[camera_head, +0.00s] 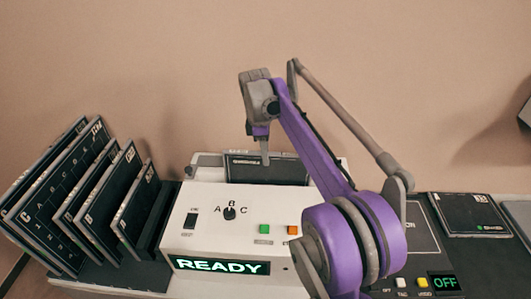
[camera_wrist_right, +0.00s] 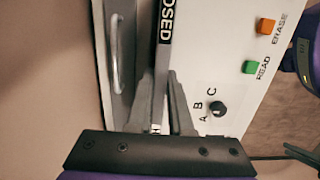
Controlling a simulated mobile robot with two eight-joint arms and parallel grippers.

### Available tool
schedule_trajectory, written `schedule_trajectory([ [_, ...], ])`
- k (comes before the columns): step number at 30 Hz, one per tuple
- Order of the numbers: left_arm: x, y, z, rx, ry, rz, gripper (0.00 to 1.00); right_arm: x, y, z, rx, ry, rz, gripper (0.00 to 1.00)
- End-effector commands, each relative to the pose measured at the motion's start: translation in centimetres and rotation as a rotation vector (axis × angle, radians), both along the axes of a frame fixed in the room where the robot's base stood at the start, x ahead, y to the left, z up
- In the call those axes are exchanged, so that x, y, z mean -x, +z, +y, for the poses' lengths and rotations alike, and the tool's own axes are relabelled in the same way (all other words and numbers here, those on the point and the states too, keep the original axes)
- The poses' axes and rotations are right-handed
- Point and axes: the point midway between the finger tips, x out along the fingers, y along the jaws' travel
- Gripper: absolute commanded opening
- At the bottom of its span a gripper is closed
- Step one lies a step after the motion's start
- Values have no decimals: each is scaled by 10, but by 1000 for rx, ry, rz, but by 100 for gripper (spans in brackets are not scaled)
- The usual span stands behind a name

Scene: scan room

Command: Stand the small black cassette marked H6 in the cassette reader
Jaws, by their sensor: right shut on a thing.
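The white cassette reader (camera_head: 190,222) stands in the middle of the head view, its display (camera_head: 220,265) showing READY. A small black cassette (camera_head: 268,170) stands upright at the reader's back, its lower part hidden behind the white housing. In the wrist view its narrow dark edge (camera_wrist_right: 166,35) shows end-on with the letters "OSED", and an "H" shows near the fingers; the rest of the mark is hidden. My right gripper (camera_head: 264,158) is shut on the cassette's top edge; its fingers show in the wrist view (camera_wrist_right: 162,95). I cannot tell how deep the cassette sits.
Several larger black cassettes lean in a rack (camera_head: 150,235) at the left. Another black cassette (camera_head: 474,213) lies flat at the right, near a panel reading OFF (camera_head: 445,284).

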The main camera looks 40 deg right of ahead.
Motion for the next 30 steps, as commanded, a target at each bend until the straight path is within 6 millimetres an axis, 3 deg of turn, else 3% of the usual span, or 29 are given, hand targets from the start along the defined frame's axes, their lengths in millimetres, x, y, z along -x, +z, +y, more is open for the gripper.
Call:
schedule_trajectory([
  [21,3,-9,0,0,0,5,50,0,-15,0,0,0,0,0],
  [22,3,-9,0,0,0,5,50,0,-15,0,0,-1,0,20],
  [27,3,-9,0,0,0,5,50,0,-15,0,0,0,0,51],
  [30,3,-9,0,0,0,5,50,0,-15,0,0,0,0,54],
])
